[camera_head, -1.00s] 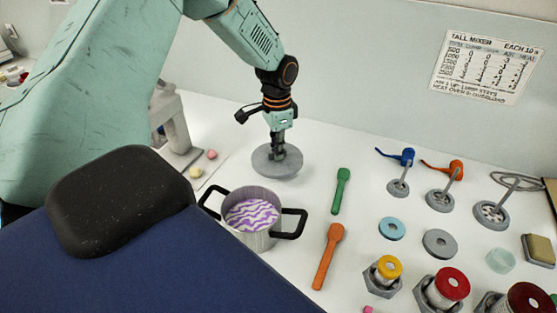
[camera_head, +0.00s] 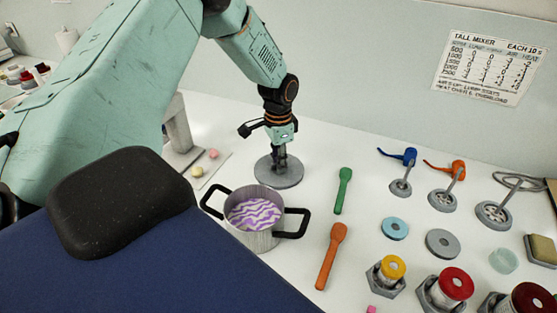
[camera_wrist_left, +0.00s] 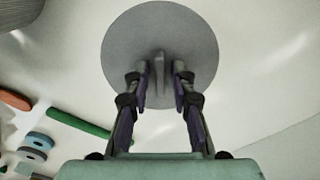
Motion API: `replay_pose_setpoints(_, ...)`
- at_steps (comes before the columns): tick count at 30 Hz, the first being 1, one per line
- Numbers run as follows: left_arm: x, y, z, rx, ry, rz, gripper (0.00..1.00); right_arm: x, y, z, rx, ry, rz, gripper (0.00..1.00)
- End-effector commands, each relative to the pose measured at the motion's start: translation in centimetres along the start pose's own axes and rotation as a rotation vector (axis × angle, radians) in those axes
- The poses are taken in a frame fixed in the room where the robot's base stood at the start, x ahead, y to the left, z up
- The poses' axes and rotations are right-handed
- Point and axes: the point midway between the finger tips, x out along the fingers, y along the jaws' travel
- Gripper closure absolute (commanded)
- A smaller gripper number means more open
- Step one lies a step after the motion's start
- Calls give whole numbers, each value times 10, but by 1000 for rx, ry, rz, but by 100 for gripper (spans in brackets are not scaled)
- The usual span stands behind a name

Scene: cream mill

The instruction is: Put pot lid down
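The grey round pot lid (camera_head: 292,179) lies flat, apparently on the white counter, behind the pot. In the left wrist view the lid (camera_wrist_left: 205,45) shows as a disc with a thin upright handle (camera_wrist_left: 160,68). My left gripper (camera_head: 279,160) is above the lid, pointing down. In the wrist view its fingers (camera_wrist_left: 161,88) are apart, one on each side of the handle, with gaps showing. The grey pot (camera_head: 254,241) with black side handles holds purple-and-white swirled contents and stands uncovered in front of the lid. My right gripper is not in view.
A green spatula-like tool (camera_head: 343,190) and an orange one (camera_head: 331,256) lie right of the lid and pot. Blue (camera_head: 402,172) and orange (camera_head: 449,180) handled tools stand further right. Small balls (camera_head: 197,171) lie at left. Counter between lid and green tool is clear.

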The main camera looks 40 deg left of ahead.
Motion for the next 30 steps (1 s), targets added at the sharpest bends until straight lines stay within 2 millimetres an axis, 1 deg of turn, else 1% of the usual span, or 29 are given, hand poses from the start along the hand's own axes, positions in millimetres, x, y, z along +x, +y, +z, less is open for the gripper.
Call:
replay_pose_setpoints(9, 0, 0, 0, 0, -1, 1, 69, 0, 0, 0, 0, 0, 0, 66)
replay_pose_setpoints(13, -10, 0, 0, 0, 1, 0, 69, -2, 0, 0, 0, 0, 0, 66)
replay_pose_setpoints(17, -33, 0, -1, -1, 4, 0, 69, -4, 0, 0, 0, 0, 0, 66)
replay_pose_setpoints(24, -83, 0, 0, -1, 3, -1, 69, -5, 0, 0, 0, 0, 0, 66)
replay_pose_setpoints(27, -99, 0, 0, -1, 3, 0, 69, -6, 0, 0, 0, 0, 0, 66)
replay_pose_setpoints(30, -111, 0, 0, -1, 1, 0, 69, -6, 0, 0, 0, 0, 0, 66)
